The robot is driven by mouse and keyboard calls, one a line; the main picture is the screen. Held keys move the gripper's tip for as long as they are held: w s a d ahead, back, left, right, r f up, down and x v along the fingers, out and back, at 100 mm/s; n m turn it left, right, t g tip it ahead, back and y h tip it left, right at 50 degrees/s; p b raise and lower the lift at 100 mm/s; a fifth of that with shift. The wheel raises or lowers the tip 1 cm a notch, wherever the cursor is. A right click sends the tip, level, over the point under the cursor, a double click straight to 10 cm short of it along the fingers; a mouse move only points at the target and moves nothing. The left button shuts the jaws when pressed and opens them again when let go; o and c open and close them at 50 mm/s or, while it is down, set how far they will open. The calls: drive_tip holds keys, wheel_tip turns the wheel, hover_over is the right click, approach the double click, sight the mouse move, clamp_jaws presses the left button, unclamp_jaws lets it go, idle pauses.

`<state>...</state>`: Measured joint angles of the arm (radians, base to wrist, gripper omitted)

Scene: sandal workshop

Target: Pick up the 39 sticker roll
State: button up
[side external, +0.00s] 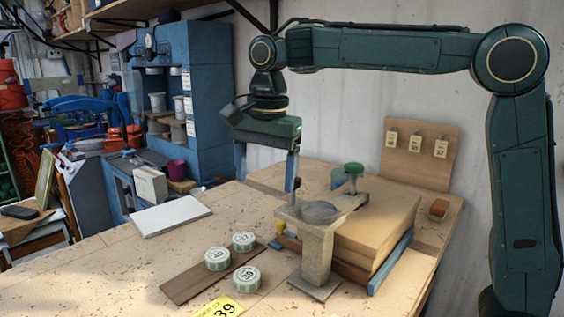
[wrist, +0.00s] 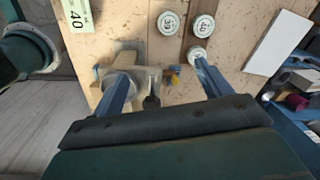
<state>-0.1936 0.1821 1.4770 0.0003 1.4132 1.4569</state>
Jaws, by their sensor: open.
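The 39 sticker roll (side external: 246,279) is a short white-and-green disc lying flat at the near edge of a brown wooden strip. In the wrist view it is the upper left roll (wrist: 168,23), apart from the other two. My gripper (side external: 291,187) is open and empty, well above the bench beside the stone-coloured stand, to the right of and higher than the rolls. In the wrist view my gripper (wrist: 161,72) has its two blue fingers spread wide. The right fingertip appears close to another roll, but it is higher up.
Two similar rolls (side external: 218,258) (side external: 243,241) lie close by. A stand (side external: 317,250) with a round cup rises beside them, before stacked boards (side external: 380,225). A yellow number card (side external: 220,308) lies at the front. A white panel (side external: 170,213) lies at left; bare bench is between.

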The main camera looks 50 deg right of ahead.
drive_tip(key=shift+w+a+f+m, duration=1.1)
drive_tip(key=shift+w+f+m, duration=0.1)
drive_tip(key=shift+w, duration=0.55)
hover_over(247, 275)
drive_tip(key=shift+g, duration=0.4)
drive_tip(key=shift+d+f, duration=0.1)
drive_tip(key=shift+f, duration=7.4)
drive_tip(key=shift+f, duration=0.1)
drive_tip(key=shift+f, duration=2.5)
drive_tip(key=c, duration=1.1)
